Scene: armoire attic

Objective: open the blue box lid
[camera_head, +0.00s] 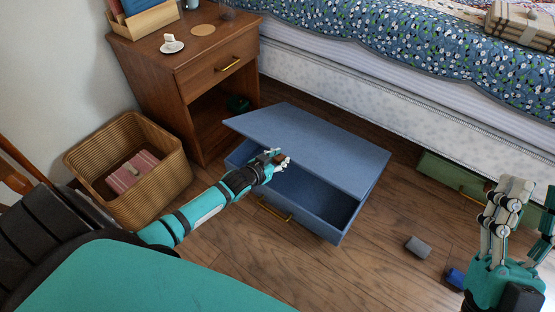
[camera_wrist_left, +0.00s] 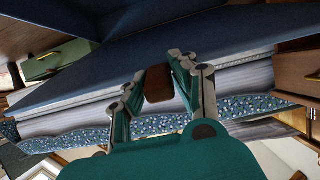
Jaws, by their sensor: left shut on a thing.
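The blue box (camera_head: 335,222) sits on the wooden floor beside the bed. Its blue lid (camera_head: 315,145) is tilted up at the front, and a dark gap shows between lid and box. A brass handle (camera_head: 272,211) is on the box front. My left gripper (camera_head: 279,161) is at the lid's front edge, shut on a brown tab, which shows between its fingers in the left wrist view (camera_wrist_left: 158,84). The lid also shows there as a dark blue surface (camera_wrist_left: 225,42). My right gripper (camera_head: 524,205) is open and empty at the right, away from the box.
A wicker basket (camera_head: 178,172) with a striped item stands left. A wooden nightstand (camera_head: 190,85) is behind it. The bed (camera_head: 420,100) lies beyond the box. A green box (camera_head: 452,176) is partly under the bed. A grey block (camera_head: 418,247) and a blue object (camera_head: 455,277) lie on the floor.

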